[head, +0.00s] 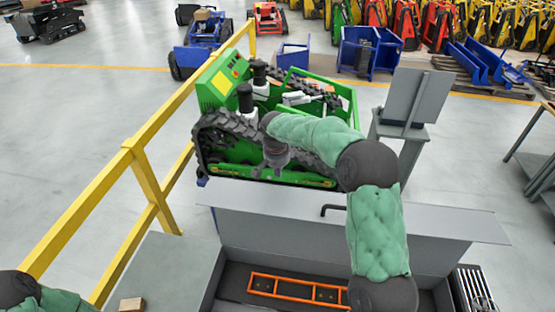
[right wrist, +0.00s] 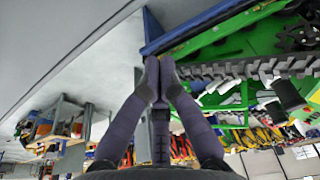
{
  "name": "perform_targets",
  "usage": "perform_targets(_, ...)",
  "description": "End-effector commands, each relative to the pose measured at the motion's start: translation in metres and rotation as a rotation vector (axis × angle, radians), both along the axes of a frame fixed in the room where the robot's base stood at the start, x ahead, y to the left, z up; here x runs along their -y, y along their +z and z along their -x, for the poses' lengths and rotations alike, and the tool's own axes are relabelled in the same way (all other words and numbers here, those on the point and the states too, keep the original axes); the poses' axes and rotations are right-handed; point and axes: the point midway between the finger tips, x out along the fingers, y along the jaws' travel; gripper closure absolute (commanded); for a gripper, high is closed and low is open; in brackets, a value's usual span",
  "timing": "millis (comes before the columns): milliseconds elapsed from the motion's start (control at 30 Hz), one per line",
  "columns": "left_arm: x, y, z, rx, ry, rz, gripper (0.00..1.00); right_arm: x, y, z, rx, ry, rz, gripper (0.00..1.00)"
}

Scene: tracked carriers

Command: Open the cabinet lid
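The grey cabinet lid (head: 290,232) stands raised in the head view, with its black handle (head: 333,208) near the upper edge. Below it the cabinet's dark inside shows, with an orange frame (head: 296,290) lying in it. My right arm reaches up across the lid. My right gripper (head: 272,172) points down beyond the lid's far edge, in front of the green tracked carrier. In the right wrist view its fingers (right wrist: 159,68) come together at the tips with nothing visible between them. My left arm shows only at the lower left corner; its gripper is out of view.
The green tracked carrier (head: 225,130) stands just behind the lid. A yellow railing (head: 140,165) runs along the left. A grey stand with a panel (head: 405,100) is at the right. A small tan block (head: 132,304) lies on the grey surface at lower left.

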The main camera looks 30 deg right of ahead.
Motion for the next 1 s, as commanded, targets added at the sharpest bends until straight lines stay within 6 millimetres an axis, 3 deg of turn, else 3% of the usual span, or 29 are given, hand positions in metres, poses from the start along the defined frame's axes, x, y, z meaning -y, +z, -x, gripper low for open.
perform_targets(33, 0.000, 0.005, 0.000, 0.000, 0.000, 0.000, 0.60, -0.006, 0.009, 0.007, 0.005, 0.004, 0.000, 1.00)
perform_targets(300, 0.000, 0.013, 0.000, 0.000, 0.000, 0.000, 0.60, -0.021, 0.010, 0.027, 0.004, 0.003, 0.000, 1.00)
perform_targets(733, 0.000, 0.013, 0.000, 0.000, 0.000, 0.000, 0.60, -0.023, 0.009, 0.029, 0.005, 0.002, -0.001, 1.00)
perform_targets(1000, 0.000, -0.012, 0.000, 0.000, 0.000, 0.000, 0.60, -0.034, 0.007, 0.041, 0.034, 0.004, 0.024, 1.00)
